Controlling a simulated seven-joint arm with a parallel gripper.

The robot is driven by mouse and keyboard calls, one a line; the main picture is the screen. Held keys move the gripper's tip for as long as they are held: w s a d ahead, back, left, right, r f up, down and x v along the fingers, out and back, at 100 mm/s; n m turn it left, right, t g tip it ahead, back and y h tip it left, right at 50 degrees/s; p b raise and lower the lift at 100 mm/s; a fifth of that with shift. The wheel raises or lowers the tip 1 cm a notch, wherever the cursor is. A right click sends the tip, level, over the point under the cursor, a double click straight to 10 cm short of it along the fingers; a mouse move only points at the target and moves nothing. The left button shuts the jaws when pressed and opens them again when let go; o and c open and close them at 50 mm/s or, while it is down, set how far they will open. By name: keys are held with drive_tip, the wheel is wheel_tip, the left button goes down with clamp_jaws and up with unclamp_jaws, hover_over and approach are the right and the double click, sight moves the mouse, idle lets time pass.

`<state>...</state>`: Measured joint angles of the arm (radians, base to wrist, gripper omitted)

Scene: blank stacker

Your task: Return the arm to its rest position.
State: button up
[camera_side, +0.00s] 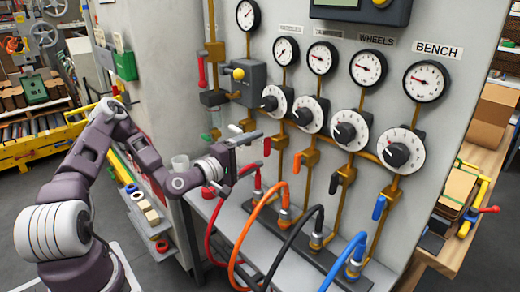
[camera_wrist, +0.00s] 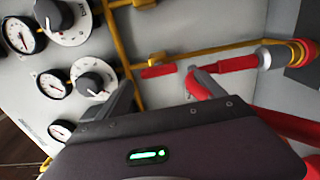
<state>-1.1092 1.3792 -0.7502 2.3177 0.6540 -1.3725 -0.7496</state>
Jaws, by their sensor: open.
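My arm reaches from the lower left toward the grey gauge panel (camera_side: 300,20) in the side view. My gripper (camera_side: 257,152) is at the panel's lower left, in front of the red valve lever (camera_side: 267,146). The wrist view shows my gripper (camera_wrist: 160,92) with its two fingers apart and nothing visible between them. The red lever (camera_wrist: 158,71) lies just beyond the fingertips there. Whether a finger touches the lever or the panel cannot be told. The grey body of my gripper hides the lower part of the wrist view.
Round gauges (camera_side: 368,68) and black knobs (camera_side: 345,132) line the panel. Red, orange, black and blue hoses (camera_side: 345,260) curve out below my gripper. A shelf with tape rolls (camera_side: 146,210) stands beside my forearm. A cardboard box (camera_side: 492,115) is at right.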

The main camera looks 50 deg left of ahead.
drive_tip(key=s+d+f+m+g+h, duration=0.25)
drive_tip(key=d+m+g+h, duration=0.2)
drive_tip(key=d+m, duration=0.45)
drive_tip(key=s+d+f+m+g+h, duration=0.1)
drive_tip(key=s+d+m+g+h, duration=0.25)
drive_tip(key=d+m+g, duration=0.4)
drive_tip(key=s+a+r+m+y, duration=0.2)
drive_tip(key=s+a+r+y, duration=0.4)
drive_tip(key=s+r+y, duration=0.45)
drive_tip(key=s+d+r+h, duration=0.1)
drive_tip(key=s+d+r, duration=0.1)
drive_tip(key=s, duration=0.6)
drive_tip(key=s+d+r+h, duration=0.1)
drive_tip(key=s+r, duration=0.2)
drive_tip(key=s, duration=0.5)
drive_tip(key=shift+d+r, duration=0.4)
drive_tip(key=shift+h, duration=0.25)
